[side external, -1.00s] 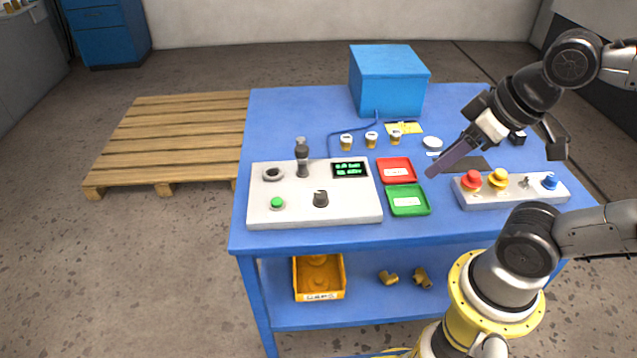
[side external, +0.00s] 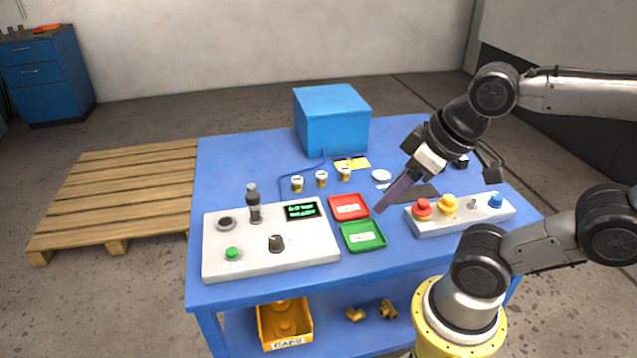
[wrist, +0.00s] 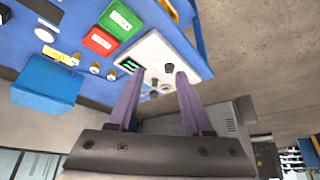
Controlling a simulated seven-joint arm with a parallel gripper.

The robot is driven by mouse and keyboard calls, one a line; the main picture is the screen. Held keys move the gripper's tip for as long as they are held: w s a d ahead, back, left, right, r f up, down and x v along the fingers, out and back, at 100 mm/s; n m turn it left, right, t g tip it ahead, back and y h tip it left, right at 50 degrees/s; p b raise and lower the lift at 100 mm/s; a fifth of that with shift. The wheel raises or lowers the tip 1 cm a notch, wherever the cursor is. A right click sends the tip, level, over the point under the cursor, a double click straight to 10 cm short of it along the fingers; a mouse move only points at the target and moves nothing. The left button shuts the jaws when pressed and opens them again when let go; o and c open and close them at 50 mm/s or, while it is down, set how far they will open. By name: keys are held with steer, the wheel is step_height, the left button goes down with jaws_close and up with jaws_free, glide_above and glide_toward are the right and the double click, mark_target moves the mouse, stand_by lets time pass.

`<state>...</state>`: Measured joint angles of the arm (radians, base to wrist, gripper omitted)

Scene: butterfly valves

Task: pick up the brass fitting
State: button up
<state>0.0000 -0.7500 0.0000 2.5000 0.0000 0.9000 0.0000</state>
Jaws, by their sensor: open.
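Three small brass-coloured fittings with pale tops stand in a row on the blue table: a left one (side external: 297,184), a middle one (side external: 321,179) and a right one (side external: 345,174). They also show in the wrist view (wrist: 94,68). Two bare brass fittings, one (side external: 355,314) and another (side external: 388,310), lie on the lower shelf. I cannot tell which one the task names. My gripper (side external: 380,208) is above the table, just right of the red and green trays and apart from all the fittings. In the wrist view its two purple fingers (wrist: 160,75) are spread, with nothing between them.
A red tray (side external: 349,208) and a green tray (side external: 362,236) lie near my fingertips. A grey control panel (side external: 270,262) is left, a button box (side external: 460,214) right. A blue box (side external: 331,122) stands behind the fittings. A yellow bin (side external: 284,326) sits on the lower shelf.

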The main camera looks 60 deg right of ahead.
steer(key=shift+o, duration=0.2)
steer(key=o, duration=0.3)
stand_by(0.3)
